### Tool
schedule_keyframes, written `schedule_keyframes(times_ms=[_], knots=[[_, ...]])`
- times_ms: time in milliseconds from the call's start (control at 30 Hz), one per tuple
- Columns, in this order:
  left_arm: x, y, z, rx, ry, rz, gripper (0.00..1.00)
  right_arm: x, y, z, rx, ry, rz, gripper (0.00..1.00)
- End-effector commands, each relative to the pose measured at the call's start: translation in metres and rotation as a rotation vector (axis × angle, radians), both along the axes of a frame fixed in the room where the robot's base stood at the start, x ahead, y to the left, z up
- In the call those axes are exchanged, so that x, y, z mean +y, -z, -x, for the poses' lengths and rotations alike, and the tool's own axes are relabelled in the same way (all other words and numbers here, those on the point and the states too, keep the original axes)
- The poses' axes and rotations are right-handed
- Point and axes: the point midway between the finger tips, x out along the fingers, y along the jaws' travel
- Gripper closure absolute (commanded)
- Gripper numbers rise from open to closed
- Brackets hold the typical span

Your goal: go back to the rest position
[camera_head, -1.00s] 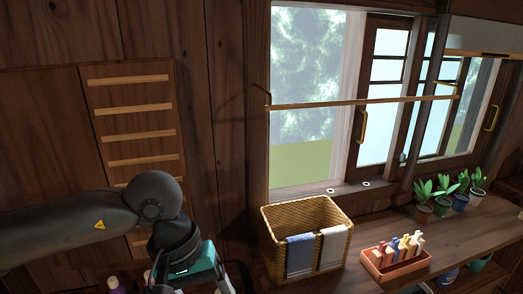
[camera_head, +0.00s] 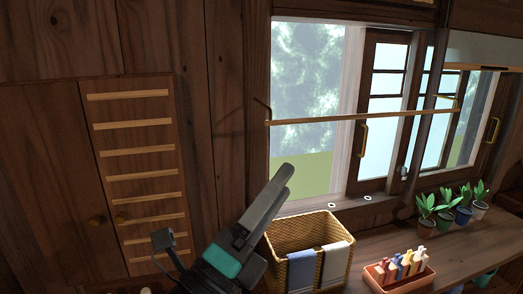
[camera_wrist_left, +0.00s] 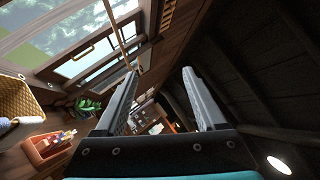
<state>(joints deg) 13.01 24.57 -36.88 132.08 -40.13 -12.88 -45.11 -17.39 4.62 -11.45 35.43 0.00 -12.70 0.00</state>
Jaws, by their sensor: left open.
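My left gripper (camera_head: 284,178) is raised in the lower middle of the head view, with a teal band at its base. Its fingers point up and to the right, in front of the wall and window edge. In the left wrist view the two fingers (camera_wrist_left: 161,80) stand apart with nothing between them. The gripper holds nothing. My right gripper shows in neither view.
A wicker basket (camera_head: 279,241) with blue and white cloths stands just right of my left gripper. A reddish tray (camera_head: 404,279) of colored items and several potted plants (camera_head: 445,214) stand on the wooden counter (camera_head: 450,252). A slatted cabinet (camera_head: 145,160) is at left.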

Motion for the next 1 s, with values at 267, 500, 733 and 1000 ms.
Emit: schedule_keyframes(times_ms=[267,500,733,1000], knots=[[0.102,0.136,-0.033,0.816,-0.284,0.554,0.28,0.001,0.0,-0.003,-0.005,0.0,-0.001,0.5],[0.16,0.276,0.039,1.417,-0.614,0.989,0.28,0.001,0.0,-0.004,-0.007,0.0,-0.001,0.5],[0.178,0.349,0.136,1.781,-0.924,1.262,0.28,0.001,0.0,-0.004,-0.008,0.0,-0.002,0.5],[0.181,0.406,0.179,1.934,-1.103,1.358,0.28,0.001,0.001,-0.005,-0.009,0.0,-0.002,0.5]])
